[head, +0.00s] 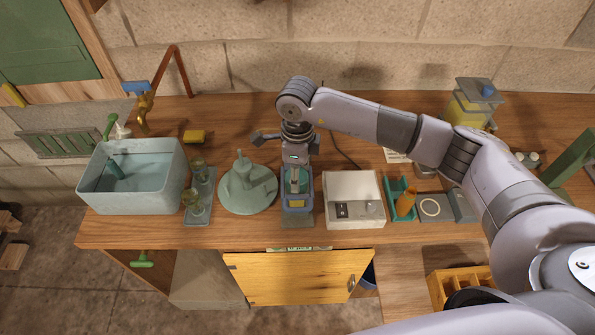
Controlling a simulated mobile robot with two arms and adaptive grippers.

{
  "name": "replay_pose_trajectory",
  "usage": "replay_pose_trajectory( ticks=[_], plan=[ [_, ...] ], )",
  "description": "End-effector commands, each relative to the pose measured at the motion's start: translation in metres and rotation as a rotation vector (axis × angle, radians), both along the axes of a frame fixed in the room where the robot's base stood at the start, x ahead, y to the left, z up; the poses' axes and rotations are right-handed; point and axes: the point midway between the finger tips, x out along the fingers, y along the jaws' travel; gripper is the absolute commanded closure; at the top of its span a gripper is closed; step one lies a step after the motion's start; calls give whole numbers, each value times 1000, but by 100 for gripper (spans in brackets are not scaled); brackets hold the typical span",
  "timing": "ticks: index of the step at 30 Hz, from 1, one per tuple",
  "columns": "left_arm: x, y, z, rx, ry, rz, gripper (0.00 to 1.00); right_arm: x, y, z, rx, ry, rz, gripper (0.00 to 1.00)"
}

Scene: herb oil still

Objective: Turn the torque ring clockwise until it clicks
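I cannot make out the torque ring for certain. My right arm reaches in from the right, and its gripper (296,178) points down over a small blue-framed station (298,205) at the middle of the bench. A pale green part shows between or just below the fingers, and the gripper hides most of the station's top. Whether the fingers are shut on anything is too small to tell. My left gripper is not in view.
Left of the station stand a round green base (262,198), a glassware tray (196,217) and a blue basin (132,205). To the right are a white box (353,187), an orange bottle (405,204) and a grey pad (436,218). A yellow cabinet door (295,280) is below.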

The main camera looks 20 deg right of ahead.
Motion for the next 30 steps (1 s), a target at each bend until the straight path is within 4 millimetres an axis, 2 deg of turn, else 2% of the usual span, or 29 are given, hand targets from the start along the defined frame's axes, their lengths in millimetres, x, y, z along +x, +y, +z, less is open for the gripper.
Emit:
replay_pose_trajectory(
  ticks=[5, 9, 13, 18, 27, 28, 30],
  plan=[
    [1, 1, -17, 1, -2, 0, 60, 1, 0, -5, -1, -4, -77, 81],
    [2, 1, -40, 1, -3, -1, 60, 1, 0, -7, -1, -5, -237, 81],
    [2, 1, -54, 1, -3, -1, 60, 1, 0, -5, 1, -5, -374, 81],
    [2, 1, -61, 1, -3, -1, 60, 0, 0, -1, 1, -3, -473, 81],
    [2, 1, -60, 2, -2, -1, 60, 0, 0, 1, 0, -1, -485, 81],
    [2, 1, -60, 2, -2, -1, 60, 0, 0, 1, 0, -1, -484, 52],
    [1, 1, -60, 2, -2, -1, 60, 0, 0, 1, 0, -1, -484, 48]
  ],
)
